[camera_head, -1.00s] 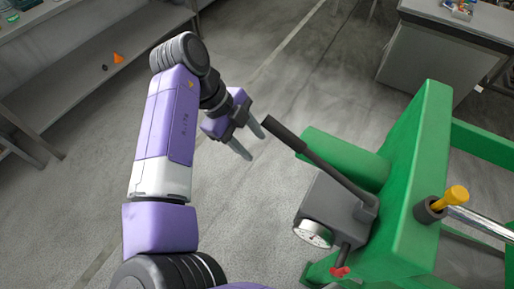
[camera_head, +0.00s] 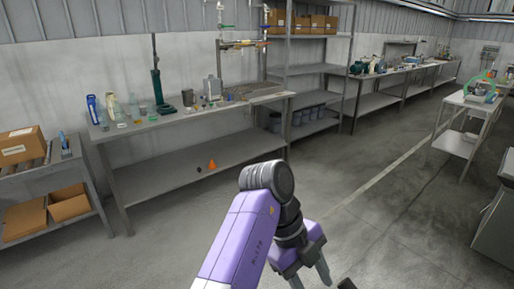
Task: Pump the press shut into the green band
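My gripper (camera_head: 311,279) is at the bottom of the head view, on my purple arm. Its two grey fingers are apart with nothing seen between them, and the lower ends are cut off by the picture edge. The black grip end of the pump handle (camera_head: 347,284) just shows at the bottom edge, to the right of the fingers and apart from them. The rest of the press, its gauge and the green band are out of view.
A long steel bench (camera_head: 200,113) with bottles and tools stands behind. An orange cone (camera_head: 212,164) lies on its lower shelf. A tall rack (camera_head: 308,75) holds cartons. A white cart (camera_head: 463,140) stands at the right. The middle floor is clear.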

